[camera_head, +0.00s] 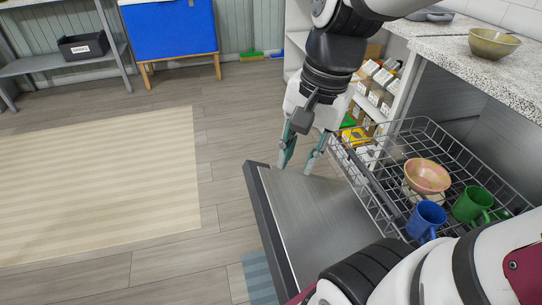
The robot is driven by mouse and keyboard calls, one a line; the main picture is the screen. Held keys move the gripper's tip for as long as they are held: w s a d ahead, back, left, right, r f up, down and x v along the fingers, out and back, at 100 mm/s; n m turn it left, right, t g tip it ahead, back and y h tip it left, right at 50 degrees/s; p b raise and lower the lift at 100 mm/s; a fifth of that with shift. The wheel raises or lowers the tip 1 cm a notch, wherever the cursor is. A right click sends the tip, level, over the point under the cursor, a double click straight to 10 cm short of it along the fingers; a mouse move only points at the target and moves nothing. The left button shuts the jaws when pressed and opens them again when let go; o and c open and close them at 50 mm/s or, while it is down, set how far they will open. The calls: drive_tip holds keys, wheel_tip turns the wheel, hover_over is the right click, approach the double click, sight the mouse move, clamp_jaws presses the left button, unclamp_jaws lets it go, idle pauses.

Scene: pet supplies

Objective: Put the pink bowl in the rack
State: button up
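The pink bowl (428,176) sits upright inside the wire rack (372,201), seemingly over a pale item that it mostly hides. The rack is pulled out over the open door (320,215) of a dishwasher-like unit. My gripper (299,170) points down above the far left part of the door, left of the rack and apart from the bowl. Its two teal fingers are spread with nothing between them.
A blue mug (426,220) and a green mug (471,204) stand in the rack near the bowl. An olive bowl (494,42) is on the speckled counter (455,50). Shelves with boxes stand behind my gripper. Open floor with a beige rug (100,185) lies left.

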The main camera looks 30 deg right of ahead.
drive_tip(key=s+a+r+n+h, duration=0.1)
drive_tip(key=s+a+r+n, duration=0.1)
drive_tip(key=s+a+n, duration=0.4)
drive_tip(key=s+n, duration=0.5)
drive_tip(key=s, duration=0.1)
drive_tip(key=shift+s+a+r+n+g, duration=0.15)
drive_tip(key=shift+s+a+n+g, duration=0.1)
drive_tip(key=shift+n+g, duration=0.15)
wheel_tip(320, 180, up, 26)
drive_tip(key=t+p, duration=0.3)
drive_tip(key=p, duration=2.1)
drive_tip(key=shift+d+r+t+p, duration=0.15)
drive_tip(key=shift+d+t+p, duration=0.1)
drive_tip(key=shift+t+p, duration=0.15)
drive_tip(key=shift+w, duration=0.1)
